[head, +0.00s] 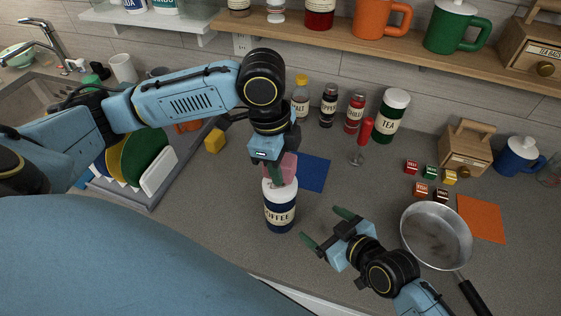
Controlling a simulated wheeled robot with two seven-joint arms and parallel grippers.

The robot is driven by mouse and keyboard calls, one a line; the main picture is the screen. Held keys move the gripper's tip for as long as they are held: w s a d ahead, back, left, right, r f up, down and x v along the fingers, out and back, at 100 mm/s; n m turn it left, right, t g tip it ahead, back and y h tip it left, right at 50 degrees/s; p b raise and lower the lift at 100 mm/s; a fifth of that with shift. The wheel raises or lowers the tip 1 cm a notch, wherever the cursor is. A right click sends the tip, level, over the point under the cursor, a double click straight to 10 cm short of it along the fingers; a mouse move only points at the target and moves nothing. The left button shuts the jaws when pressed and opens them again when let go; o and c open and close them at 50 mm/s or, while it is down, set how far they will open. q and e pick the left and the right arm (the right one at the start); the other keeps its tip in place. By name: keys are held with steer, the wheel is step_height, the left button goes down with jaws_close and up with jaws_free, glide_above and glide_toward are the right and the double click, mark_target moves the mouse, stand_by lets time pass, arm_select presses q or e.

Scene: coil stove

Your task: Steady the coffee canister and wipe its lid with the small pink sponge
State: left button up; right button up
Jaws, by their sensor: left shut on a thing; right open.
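The coffee canister (281,215) stands upright on the grey counter in the middle of the head view. It is dark blue with a cream label and a white lid (279,188). My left gripper (277,176) is directly above the lid, pointing down, and is shut on the small pink sponge (289,168). The sponge is partly hidden by the fingers; I cannot tell whether it touches the lid. My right gripper (326,231) is open and empty, to the right of the canister and apart from it, with its fingers pointing toward it.
A blue cloth (313,173) lies behind the canister. A frying pan (436,236) and orange cloth (481,219) lie to the right. Spice bottles (329,105) and a green tea canister (389,116) stand at the back. A dish rack (183,166) is left. A yellow sponge (214,141) lies beside it.

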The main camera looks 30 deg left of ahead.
mark_target(283, 216)
steer(key=s+a, duration=0.2)
steer(key=s, duration=0.1)
steer(key=shift+a+g+y, duration=0.1)
steer(key=shift+g+y, duration=0.2)
steer(key=shift+g, duration=0.1)
steer(key=shift+s+a, duration=0.25)
steer(key=shift+s, duration=0.05)
steer(key=shift+a+f, duration=0.1)
steer(key=shift+a, duration=0.1)
steer(key=shift+x, duration=4.7)
steer(key=c, duration=0.9)
steer(key=shift+c, duration=0.2)
